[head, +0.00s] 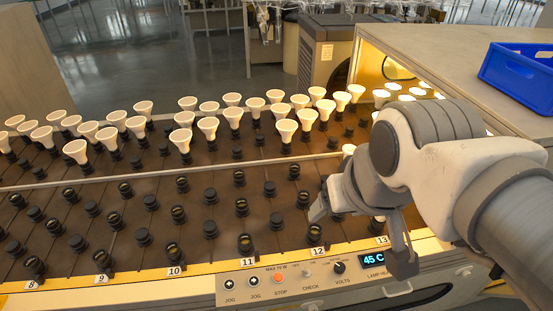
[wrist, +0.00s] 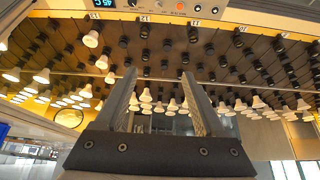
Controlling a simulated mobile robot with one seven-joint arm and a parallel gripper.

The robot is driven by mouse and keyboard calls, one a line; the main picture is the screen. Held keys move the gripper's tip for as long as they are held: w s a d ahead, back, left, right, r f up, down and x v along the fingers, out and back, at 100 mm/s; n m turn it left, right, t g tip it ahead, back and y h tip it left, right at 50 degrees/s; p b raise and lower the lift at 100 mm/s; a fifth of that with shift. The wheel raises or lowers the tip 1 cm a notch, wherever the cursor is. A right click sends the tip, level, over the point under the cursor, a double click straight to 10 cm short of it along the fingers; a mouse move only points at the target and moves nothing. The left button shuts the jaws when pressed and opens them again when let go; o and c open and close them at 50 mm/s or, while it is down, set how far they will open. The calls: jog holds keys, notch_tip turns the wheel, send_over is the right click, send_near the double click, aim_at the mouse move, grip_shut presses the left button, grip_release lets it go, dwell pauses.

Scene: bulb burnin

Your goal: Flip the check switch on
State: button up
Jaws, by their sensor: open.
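The check switch (head: 306,272) is a small light toggle on the front panel, above the CHECK label and between the orange stop button and the volts knob. It is too small to tell which way it is set. My gripper (head: 360,232) is over the right part of the rack, above and to the right of the switch, apart from the panel. In the wrist view my gripper (wrist: 157,78) shows two spread fingers with nothing between them. The panel appears upside down at the top of that view, with the switch too small to make out clearly.
The panel carries the orange stop button (head: 278,278), the volts knob (head: 338,267) and a display (head: 373,256) reading 45 C. Lit-looking bulbs (head: 235,115) fill the rear rows; many front sockets (head: 210,194) are empty. A blue crate (head: 520,75) sits at right.

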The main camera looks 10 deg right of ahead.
jog(key=shift+a, duration=0.1)
jog(key=shift+c, duration=0.2)
jog(key=shift+c, duration=1.3)
jog(key=shift+w+f, duration=0.1)
jog(key=shift+f, duration=0.2)
jog(key=shift+c, duration=1.2)
jog(key=f+n+b, duration=0.1)
jog(key=w+f+n+b, duration=0.1)
jog(key=f, duration=0.1)
jog(key=w+f+n+g+b, duration=0.1)
jog(key=shift+w+a+f, duration=0.1)
jog(key=shift+w+f, duration=0.05)
jog(key=shift+w, duration=0.1)
grip_shut()
jog(key=w+a+f+n+g+b, duration=0.1)
jog(key=w+f+n+b, duration=0.2)
jog(key=f+n, duration=0.2)
jog(key=w+a+f+n+g+h+b, duration=0.1)
jog(key=w+f+n+g+b, duration=0.1)
jog(key=f, duration=1)
jog(key=w+a+f+n+g+h+b, duration=0.1)
jog(key=w+f+n+b, duration=0.4)
jog(key=f+n, duration=0.3)
jog(key=shift+a+f+g+b, duration=0.2)
jog(key=shift+g+b, duration=0.1)
jog(key=shift+b, duration=0.2)
